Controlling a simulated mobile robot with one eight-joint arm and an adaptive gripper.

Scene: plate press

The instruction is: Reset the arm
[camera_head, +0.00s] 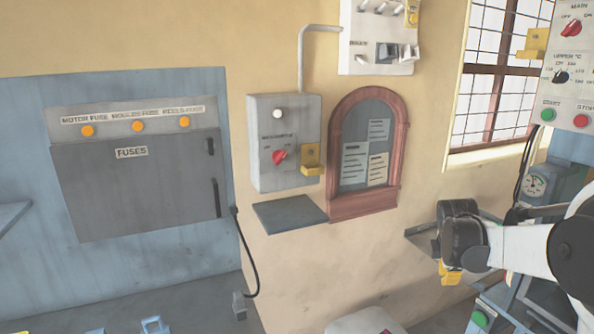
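My white arm with black joints reaches in from the right edge of the head view. Its leftmost visible part is a dark rounded joint in front of a small grey wall shelf (420,238). I cannot make out any gripper fingers, so my gripper is out of view or hidden behind the arm. Nothing held shows.
A grey fuse cabinet (140,190) is on the left wall. A switch box with a red knob (279,157), a small ledge (290,214) and an arched notice board (368,150) are in the middle. A control panel (567,60) and machine (545,190) stand close to my arm.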

